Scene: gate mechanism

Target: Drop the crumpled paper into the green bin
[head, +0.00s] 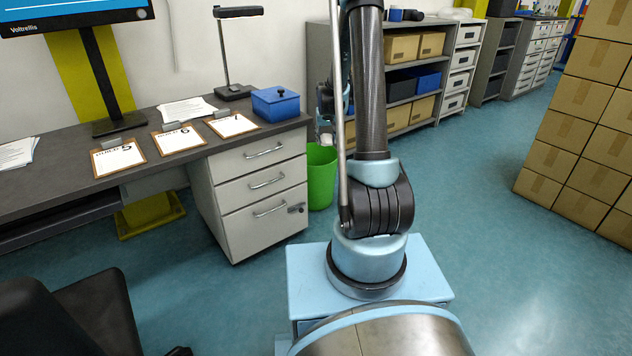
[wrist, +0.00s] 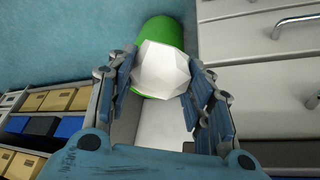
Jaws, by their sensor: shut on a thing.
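The crumpled paper (wrist: 163,68) is a white faceted ball between the fingers of my gripper (wrist: 160,80) in the wrist view. My gripper is shut on it, with one finger on each side. The green bin (wrist: 158,27) shows just beyond the paper, which hides much of it, including its opening. In the head view the green bin (head: 321,180) stands on the floor between the drawer cabinet and the shelves. My arm passes in front of that area, and my gripper is mostly hidden behind it there.
A white drawer cabinet (head: 258,190) under the desk stands right beside the bin. A blue box (head: 275,104), clipboards and a lamp (head: 232,50) are on the desk. Shelves (head: 400,75) with boxes stand behind. Stacked cartons (head: 575,140) are at the right. Floor between is clear.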

